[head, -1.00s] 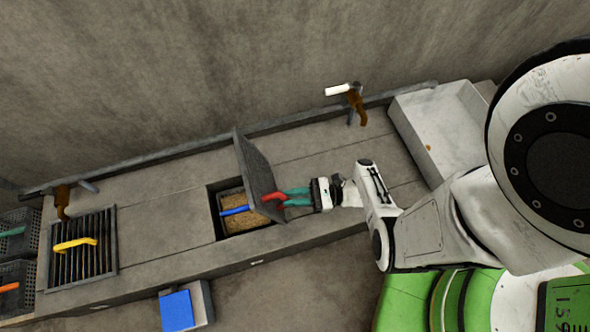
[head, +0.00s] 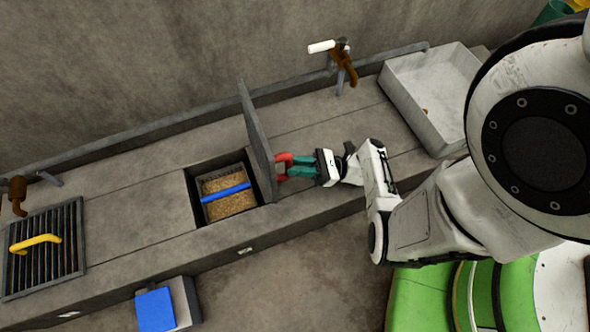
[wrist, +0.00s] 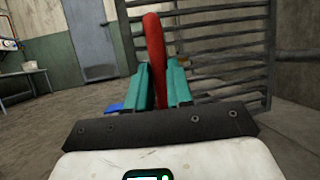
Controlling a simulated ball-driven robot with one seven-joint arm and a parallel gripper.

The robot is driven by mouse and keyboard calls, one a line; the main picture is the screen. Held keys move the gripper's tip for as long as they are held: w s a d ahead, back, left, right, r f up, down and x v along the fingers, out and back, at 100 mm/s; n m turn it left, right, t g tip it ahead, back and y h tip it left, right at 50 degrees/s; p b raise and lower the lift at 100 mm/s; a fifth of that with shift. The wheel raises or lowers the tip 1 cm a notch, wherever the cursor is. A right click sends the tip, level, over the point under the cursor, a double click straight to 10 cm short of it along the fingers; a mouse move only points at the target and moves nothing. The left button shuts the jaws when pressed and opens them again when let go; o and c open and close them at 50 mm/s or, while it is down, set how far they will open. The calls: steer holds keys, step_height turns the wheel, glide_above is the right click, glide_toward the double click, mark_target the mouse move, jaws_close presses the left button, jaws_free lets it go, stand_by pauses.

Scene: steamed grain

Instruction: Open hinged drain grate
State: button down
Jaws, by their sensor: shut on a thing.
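The hinged drain grate (head: 257,140) stands raised, close to upright, at the right side of the square opening in the stone channel; the head view sees it nearly edge-on. Its red handle (head: 284,166) is on the side facing my gripper. My gripper (head: 291,167) is shut on that handle with its teal fingers. The wrist view shows the red handle (wrist: 155,55) between the fingers (wrist: 160,85), with the dark grate bars (wrist: 225,45) behind. The opening's inside (head: 196,182) is uncovered. Whether the grate's lower edge touches the rim is unclear.
A grain-filled tray with a blue handle (head: 226,190) sits in the opening. A second grate with a yellow handle (head: 36,243) lies flat at left. A tap (head: 343,65) and a pale basin (head: 433,95) are to the right. A blue-topped box (head: 155,308) stands in front.

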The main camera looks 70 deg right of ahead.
steer(key=shift+f, duration=0.15)
stand_by(0.3)
steer(key=c, duration=1)
jaws_free()
steer(key=s+a+r+p, duration=0.1)
steer(key=s+r+p, duration=0.2)
steer(key=s+r, duration=0.1)
steer(key=s+a+r+p, duration=0.1)
steer(key=s+r+p, duration=0.2)
steer(key=s+r, duration=0.1)
steer(key=s+a+r+p, duration=0.2)
steer(key=s+r+p, duration=0.1)
steer(key=s+r, duration=0.2)
steer(key=shift+s+a, duration=0.1)
steer(key=shift+s, duration=0.15)
